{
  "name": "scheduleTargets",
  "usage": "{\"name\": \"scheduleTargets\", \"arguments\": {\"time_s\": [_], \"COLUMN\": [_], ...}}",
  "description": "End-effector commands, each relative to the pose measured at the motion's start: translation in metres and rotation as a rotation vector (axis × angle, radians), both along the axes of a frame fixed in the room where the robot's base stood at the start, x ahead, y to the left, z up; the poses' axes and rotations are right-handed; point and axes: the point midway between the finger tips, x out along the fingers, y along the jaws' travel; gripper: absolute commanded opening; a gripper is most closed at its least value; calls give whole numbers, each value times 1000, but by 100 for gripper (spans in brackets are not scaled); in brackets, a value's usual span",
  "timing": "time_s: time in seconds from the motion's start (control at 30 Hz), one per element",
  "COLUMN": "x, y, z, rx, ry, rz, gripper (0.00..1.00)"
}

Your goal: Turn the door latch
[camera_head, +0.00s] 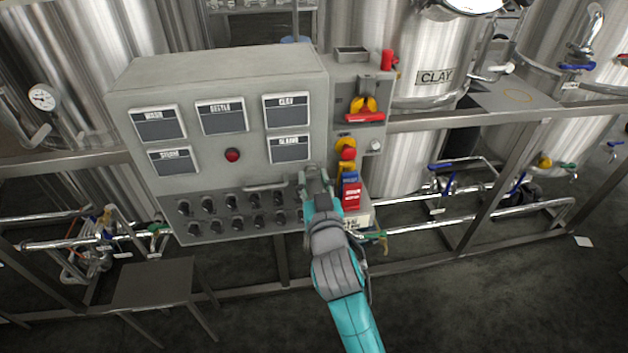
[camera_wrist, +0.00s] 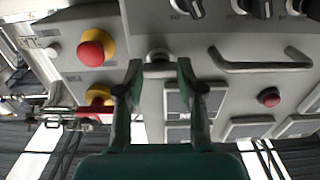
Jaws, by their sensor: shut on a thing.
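The door latch (camera_wrist: 158,56) is a small silvery round piece on the grey control cabinet (camera_head: 220,75). It sits between the two fingertips of my gripper (camera_wrist: 159,72) in the wrist view. My gripper is closed on it, with one finger on each side. In the head view my gripper (camera_head: 315,182) is at the cabinet's lower right edge, and it hides the latch there. The cabinet door looks closed. A bar handle (camera_head: 265,186) is fixed to the door left of my gripper, and it also shows in the wrist view (camera_wrist: 260,64).
Black knobs (camera_head: 233,211) line the cabinet's lower part. A red emergency button (camera_head: 348,153) and a red-yellow switch (camera_head: 364,108) are on the right-hand panel close to my gripper. A red indicator (camera_head: 232,155) is on the door. Steel frame rails (camera_head: 480,118) and tanks surround the cabinet.

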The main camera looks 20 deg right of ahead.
Motion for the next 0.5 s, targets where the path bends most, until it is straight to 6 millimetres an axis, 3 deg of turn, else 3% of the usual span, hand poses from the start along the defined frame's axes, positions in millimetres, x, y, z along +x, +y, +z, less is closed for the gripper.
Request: {"name": "scheduleTargets", "arguments": {"time_s": [0.27, 0.5], "x": [0, 0], "y": [0, 0], "z": [0, 0], "rx": [-38, -173], "ry": [7, 31], "rz": [0, 0], "gripper": [2, 2]}}
